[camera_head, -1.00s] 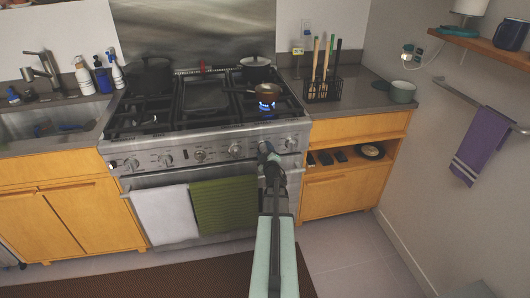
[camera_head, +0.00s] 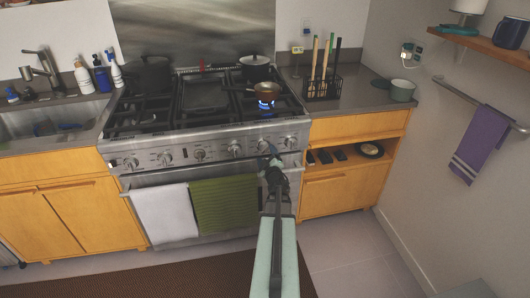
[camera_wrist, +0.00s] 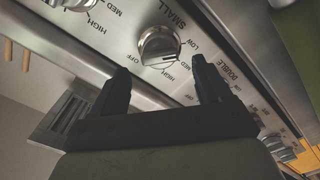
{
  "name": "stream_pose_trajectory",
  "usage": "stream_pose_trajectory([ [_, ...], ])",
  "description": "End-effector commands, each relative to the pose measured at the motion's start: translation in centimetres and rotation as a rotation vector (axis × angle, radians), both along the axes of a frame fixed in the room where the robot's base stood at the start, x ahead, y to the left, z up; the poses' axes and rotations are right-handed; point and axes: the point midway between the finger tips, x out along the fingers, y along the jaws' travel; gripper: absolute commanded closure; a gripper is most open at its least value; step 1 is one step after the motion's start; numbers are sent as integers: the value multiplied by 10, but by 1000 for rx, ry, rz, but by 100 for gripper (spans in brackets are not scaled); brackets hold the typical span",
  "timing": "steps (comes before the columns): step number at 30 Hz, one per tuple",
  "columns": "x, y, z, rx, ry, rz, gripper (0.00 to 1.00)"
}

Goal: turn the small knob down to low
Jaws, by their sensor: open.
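The small knob (camera_wrist: 159,47) is a round metal knob, marked SMALL, on the range's front panel. In the head view the knob (camera_head: 263,147) is near the right of the knob row. My gripper (camera_wrist: 160,77) is open and empty, one dark finger on each side below the knob in the wrist view, apart from it. In the head view my gripper (camera_head: 272,155) is in front of the panel, just below the knob.
Neighbouring knobs (camera_head: 235,150) and (camera_head: 290,143) flank the small knob. Green (camera_head: 224,203) and white (camera_head: 164,213) towels hang on the oven door.

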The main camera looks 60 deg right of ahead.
Motion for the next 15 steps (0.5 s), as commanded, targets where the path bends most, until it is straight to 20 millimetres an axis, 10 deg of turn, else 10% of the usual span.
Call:
stream_pose_trajectory([
  [15, -60, 61, 1, 0, 0, 1, 23],
])
